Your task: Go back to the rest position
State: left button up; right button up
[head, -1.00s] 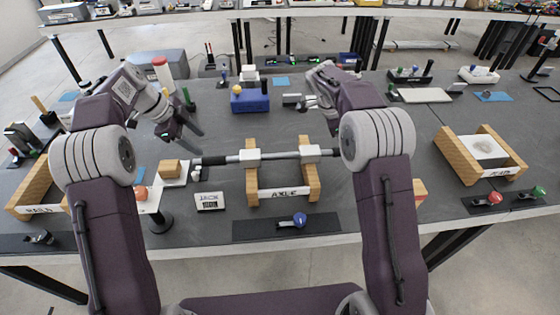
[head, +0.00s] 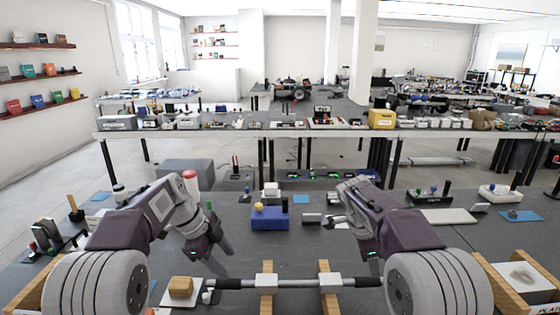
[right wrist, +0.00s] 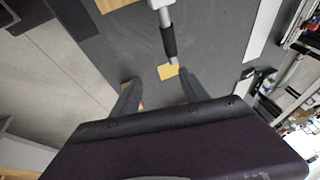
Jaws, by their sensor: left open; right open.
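My left gripper (head: 212,243) is open and empty above the dark table, left of the blue block. The axle bar (head: 300,283) lies across a wooden stand (head: 325,268) at the near edge of the head view.
A blue block (head: 270,217) stands on the table behind the bar. A red-capped cylinder (head: 190,180) is behind my left gripper. A wooden block (head: 181,287) is beside the bar's left end. A second long table (head: 340,132) stands farther back.

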pick_arm(q)
jog(key=s+a+f+n+y, duration=0.1)
jog(key=s+f+n, duration=0.3)
jog(key=s+n, duration=0.2)
jog(key=s+a+f+n+y+p, duration=0.1)
jog(key=s+f+n, duration=0.3)
jog(key=s+n, duration=0.3)
jog(key=s+a+f+n+y, duration=0.1)
jog(key=s+f+n, duration=0.4)
jog(key=s, duration=0.5)
jog(key=shift+a+n+g+y, duration=0.3)
jog(key=shift+n+y, duration=0.2)
jog(key=shift+n, duration=0.3)
pick_arm(e)
jog(key=s+a+f+n+y, duration=0.1)
jog(key=s+a+f+n, duration=0.1)
jog(key=s+f+n, duration=0.2)
jog(key=s+a+f+n+y, duration=0.1)
jog(key=s+f+n, duration=0.3)
jog(key=s+n, duration=0.4)
jog(key=s+a+f+n+y, duration=0.2)
jog(key=s+n, duration=0.4)
jog(key=s, duration=0.5)
notch_tip(320, 180, down, 3)
jog(key=shift+a+r+n+g, duration=0.15)
jog(key=shift+a+n+g, duration=0.2)
jog(key=shift+a, duration=0.55)
jog(key=shift+s, duration=0.15)
pick_arm(q)
jog(key=shift+w, duration=0.1)
